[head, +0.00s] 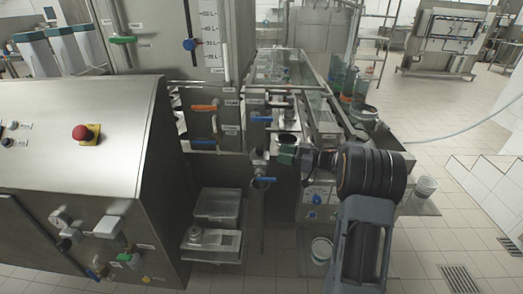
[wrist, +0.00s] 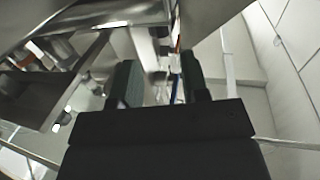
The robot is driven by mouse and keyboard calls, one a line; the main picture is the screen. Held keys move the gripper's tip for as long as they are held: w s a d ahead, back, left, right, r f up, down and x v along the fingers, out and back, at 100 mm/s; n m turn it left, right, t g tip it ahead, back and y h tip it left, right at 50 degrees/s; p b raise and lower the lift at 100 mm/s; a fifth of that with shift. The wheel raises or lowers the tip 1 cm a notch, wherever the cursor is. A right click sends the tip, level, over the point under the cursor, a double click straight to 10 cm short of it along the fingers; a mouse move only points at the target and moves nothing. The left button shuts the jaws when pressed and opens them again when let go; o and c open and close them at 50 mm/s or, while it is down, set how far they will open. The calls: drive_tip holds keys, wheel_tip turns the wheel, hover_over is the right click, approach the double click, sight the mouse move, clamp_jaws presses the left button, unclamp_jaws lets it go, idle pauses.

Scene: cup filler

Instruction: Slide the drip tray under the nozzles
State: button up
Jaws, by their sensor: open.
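My gripper (head: 287,157) is in front of the steel filling machine (head: 285,62), at the near end of its glass-covered section. Its green-padded fingers are apart in the wrist view (wrist: 158,85), with a steel part (wrist: 146,47) seen beyond and between them. I cannot tell whether they touch it. I cannot single out the drip tray or the nozzles for certain. A shallow steel box (head: 217,206) sits low, left of my gripper, above a second steel piece (head: 211,240). Part of the machine front is hidden by my arm.
A steel cabinet with a red button (head: 82,132) stands at the left. Valves with orange (head: 205,108) and blue (head: 263,180) handles stick out near my gripper. A white bucket (head: 321,249) is on the floor below. Tiled floor at the right is mostly clear, with a hose (head: 465,124).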

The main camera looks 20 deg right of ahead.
sight(262, 149)
drive_tip(key=x, duration=0.8)
drive_tip(key=shift+c, duration=0.4)
drive_tip(key=shift+p, duration=0.3)
clamp_jaws()
